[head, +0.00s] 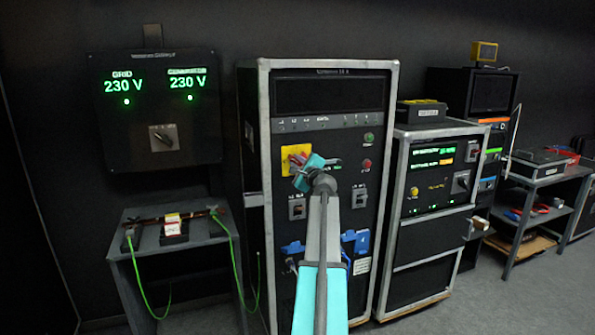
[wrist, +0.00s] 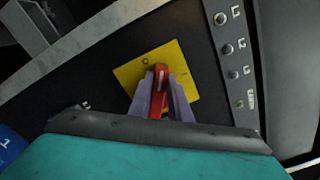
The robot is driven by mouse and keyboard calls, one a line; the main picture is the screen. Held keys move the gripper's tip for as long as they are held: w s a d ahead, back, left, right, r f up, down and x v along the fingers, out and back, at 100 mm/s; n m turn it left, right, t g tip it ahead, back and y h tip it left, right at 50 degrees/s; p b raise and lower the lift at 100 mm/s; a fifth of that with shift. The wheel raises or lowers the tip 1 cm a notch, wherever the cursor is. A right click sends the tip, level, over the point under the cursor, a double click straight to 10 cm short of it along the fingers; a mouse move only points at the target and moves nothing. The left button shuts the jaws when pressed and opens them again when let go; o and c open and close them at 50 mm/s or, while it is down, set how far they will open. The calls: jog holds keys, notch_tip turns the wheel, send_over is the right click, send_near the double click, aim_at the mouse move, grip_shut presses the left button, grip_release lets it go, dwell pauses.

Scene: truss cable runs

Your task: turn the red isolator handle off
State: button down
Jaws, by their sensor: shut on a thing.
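The red isolator handle (wrist: 160,82) sits on a yellow square plate (wrist: 186,68) in the wrist view, with a pale mark on its end. My gripper (wrist: 161,92) is shut on the red handle, one grey finger on each side. In the head view the yellow plate (head: 291,153) is on the upper left of the middle rack's front. My gripper (head: 300,178) is at the plate's lower edge there, and my wrist hides most of the handle. The wrist camera is tilted, so the handle's true angle is hard to tell.
The rack (head: 264,130) has a green button, a red button (head: 367,163) and two black switches (head: 360,196) near my arm. Blue connectors (head: 355,241) sit below. A panel (head: 150,110) showing 230 V twice hangs left, above a small table (head: 163,242) with green cables.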

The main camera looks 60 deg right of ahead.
jog(key=n+b, duration=0.3)
jog(key=b, duration=0.1)
jog(key=f+n+b, duration=0.1)
jog(key=n+b, duration=0.2)
jog(key=b, duration=0.1)
jog(key=shift+w+a+f+b, duration=0.1)
jog(key=shift+w+a+b, duration=0.05)
jog(key=shift+b, duration=0.15)
jog(key=shift+n, duration=0.5)
jog(key=c, duration=1.6)
grip_release()
jog(key=shift+c, duration=0.2)
jog(key=v, duration=1.4)
jog(key=shift+b, duration=0.4)
jog(key=shift+w, duration=0.1)
